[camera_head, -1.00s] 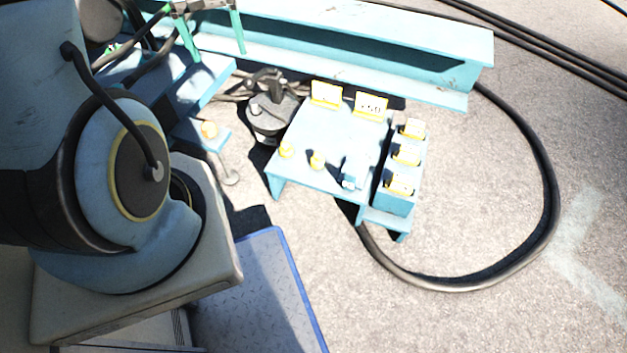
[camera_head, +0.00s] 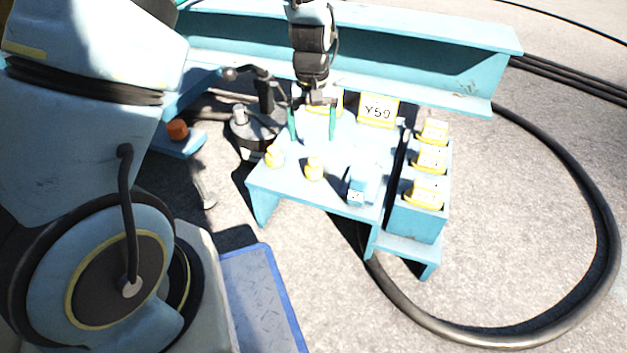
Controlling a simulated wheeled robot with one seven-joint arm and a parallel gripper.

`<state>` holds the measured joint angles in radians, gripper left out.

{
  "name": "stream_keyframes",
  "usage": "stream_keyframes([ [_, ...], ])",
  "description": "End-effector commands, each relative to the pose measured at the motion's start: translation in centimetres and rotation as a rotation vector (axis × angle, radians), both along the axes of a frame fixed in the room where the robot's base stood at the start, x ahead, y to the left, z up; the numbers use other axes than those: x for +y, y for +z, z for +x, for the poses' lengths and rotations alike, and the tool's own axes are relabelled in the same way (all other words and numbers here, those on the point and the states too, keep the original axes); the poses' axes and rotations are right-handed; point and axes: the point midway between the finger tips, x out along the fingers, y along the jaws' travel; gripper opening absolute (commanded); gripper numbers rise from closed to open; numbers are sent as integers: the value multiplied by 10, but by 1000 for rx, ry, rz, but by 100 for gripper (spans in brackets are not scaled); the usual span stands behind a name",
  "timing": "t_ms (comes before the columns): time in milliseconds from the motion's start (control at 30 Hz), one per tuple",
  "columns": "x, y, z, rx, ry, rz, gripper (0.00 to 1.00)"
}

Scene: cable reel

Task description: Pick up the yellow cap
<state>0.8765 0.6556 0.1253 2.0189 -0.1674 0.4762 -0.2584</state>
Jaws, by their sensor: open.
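Two small yellow caps stand near the front left of the light-blue table (camera_head: 335,190): a left one (camera_head: 275,157) and a right one (camera_head: 314,169). I cannot tell which of them the task means. My gripper (camera_head: 312,136) points down over the back left of the table, with its green fingers apart and nothing seen between them. In the picture it is above and behind the two caps, apart from both. Its exact height over the table is hard to tell.
A blue block (camera_head: 357,186) sits on the table's front right. Placards, one marked Y50 (camera_head: 378,110), stand at the back. A rack (camera_head: 418,222) with several yellow-edged tags is at the right. A black clamp-like device (camera_head: 262,125) is left. A thick cable (camera_head: 612,230) loops around.

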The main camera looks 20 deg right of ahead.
Motion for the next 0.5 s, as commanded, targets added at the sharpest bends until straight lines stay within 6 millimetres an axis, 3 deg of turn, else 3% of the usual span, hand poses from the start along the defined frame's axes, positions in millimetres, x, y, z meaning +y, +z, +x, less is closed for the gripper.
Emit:
stream_keyframes([
  [400, -2, -56, -1, 2, -1, 2, 99],
  [500, -2, -61, 0, 1, -1, 0, 99],
])
